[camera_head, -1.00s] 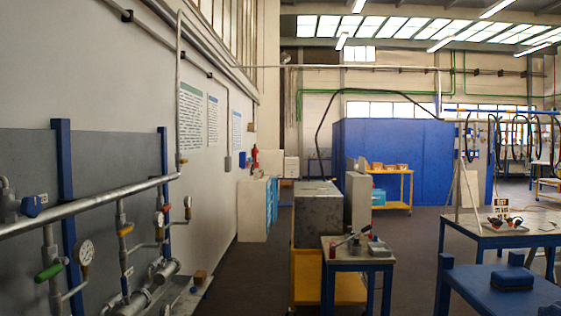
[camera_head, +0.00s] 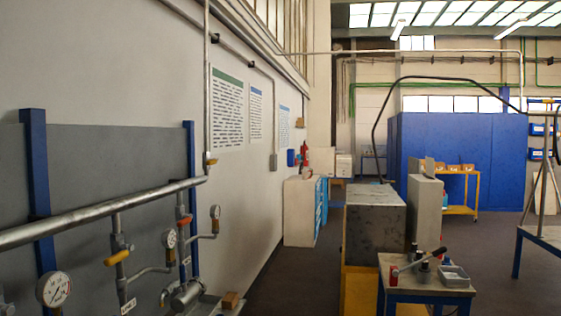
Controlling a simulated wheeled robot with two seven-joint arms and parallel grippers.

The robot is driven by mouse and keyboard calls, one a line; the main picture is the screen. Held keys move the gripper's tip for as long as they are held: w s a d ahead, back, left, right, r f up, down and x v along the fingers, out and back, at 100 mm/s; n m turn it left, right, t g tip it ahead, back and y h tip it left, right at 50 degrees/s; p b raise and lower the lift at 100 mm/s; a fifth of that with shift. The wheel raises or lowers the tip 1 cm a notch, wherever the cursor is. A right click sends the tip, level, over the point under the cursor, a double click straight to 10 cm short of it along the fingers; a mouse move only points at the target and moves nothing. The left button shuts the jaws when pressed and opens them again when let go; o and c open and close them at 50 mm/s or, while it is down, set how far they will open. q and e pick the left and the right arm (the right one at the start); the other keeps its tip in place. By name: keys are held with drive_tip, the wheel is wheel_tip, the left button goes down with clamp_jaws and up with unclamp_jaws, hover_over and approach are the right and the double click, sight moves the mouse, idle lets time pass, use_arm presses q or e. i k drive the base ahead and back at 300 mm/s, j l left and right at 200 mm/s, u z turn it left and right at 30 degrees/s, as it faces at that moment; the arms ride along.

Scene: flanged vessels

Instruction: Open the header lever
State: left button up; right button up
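A grey header pipe (camera_head: 100,218) runs along the panel at left, with several branch lines hanging below it. One branch carries a yellow lever (camera_head: 117,257), and the branch beyond it carries an orange-red lever (camera_head: 185,220). Pressure gauges stand beside the branches: a near one (camera_head: 53,290), a middle one (camera_head: 168,238) and a far one (camera_head: 215,212). I cannot tell which lever is the header lever. The near end of the pipe is cut off by the left picture edge. Neither of my grippers is in view.
Blue posts (camera_head: 39,200) stand against the grey panel (camera_head: 110,160). A small table (camera_head: 425,292) with a red-handled tool, a grey cabinet (camera_head: 374,225) and a white cabinet (camera_head: 300,210) stand to the right. Dark floor (camera_head: 280,285) is open between panel and cabinets.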

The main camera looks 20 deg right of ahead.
sight(213, 161)
drive_tip(key=i+l+z, duration=0.1)
drive_tip(key=i+l, duration=1.05)
drive_tip(key=i, duration=0.25)
drive_tip(key=i+l+u, duration=0.1)
drive_tip(key=i, duration=0.35)
drive_tip(key=i+l+u, duration=0.1)
drive_tip(key=i+l, duration=0.25)
drive_tip(key=i, duration=0.1)
